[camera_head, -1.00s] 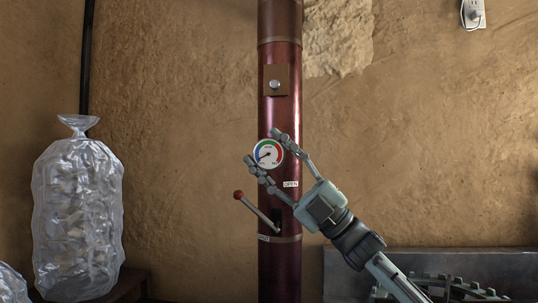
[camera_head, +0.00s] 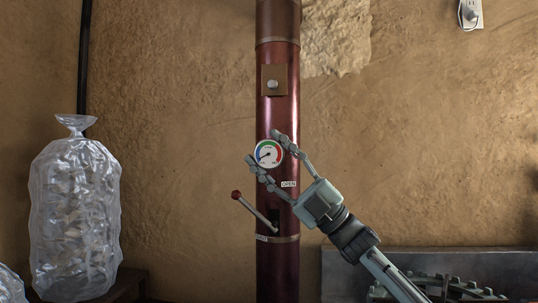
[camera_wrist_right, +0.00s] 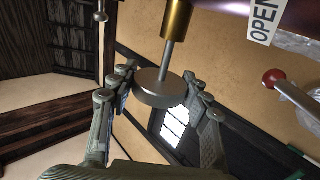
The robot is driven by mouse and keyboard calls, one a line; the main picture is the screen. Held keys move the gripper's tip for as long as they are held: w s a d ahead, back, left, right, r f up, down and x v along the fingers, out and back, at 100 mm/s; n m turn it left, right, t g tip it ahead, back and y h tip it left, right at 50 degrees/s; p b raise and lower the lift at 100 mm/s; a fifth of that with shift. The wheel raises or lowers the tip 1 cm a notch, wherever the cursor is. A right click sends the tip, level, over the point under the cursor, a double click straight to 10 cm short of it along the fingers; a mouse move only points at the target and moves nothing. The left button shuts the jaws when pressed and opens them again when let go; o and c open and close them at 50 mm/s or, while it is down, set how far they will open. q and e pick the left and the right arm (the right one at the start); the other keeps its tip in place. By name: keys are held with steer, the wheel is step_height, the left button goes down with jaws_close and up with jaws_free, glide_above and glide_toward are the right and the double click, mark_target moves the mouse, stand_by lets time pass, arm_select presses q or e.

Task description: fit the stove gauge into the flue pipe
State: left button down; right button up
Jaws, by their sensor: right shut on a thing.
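The stove gauge (camera_head: 269,154), a round white dial with coloured bands, is upright in front of the dark red flue pipe (camera_head: 278,115). My right gripper (camera_head: 266,157) is shut on its rim, with fingers on either side. In the right wrist view the gauge (camera_wrist_right: 160,90) shows as a grey disc between my fingertips. Its thin stem (camera_wrist_right: 168,57) runs up to a brass cylinder (camera_wrist_right: 177,18) near the pipe. I cannot tell whether the brass belongs to the gauge or the pipe, or how deep the stem sits. My left gripper is not in view.
A red-knobbed lever (camera_head: 254,211) sticks out of the pipe just below the gauge, close to my fingers. An OPEN label (camera_head: 289,184) is beside it. A plate with a knob (camera_head: 273,83) is above. A clear plastic bag (camera_head: 76,220) stands left.

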steer(key=shift+w+d, duration=0.2)
steer(key=shift+w, duration=0.8)
steer(key=shift+w+d, duration=0.2)
steer(key=shift+w, duration=0.75)
steer(key=o, duration=1.3)
steer(key=shift+c, duration=0.2)
steer(key=v, duration=1.2)
steer(key=shift+s, duration=0.1)
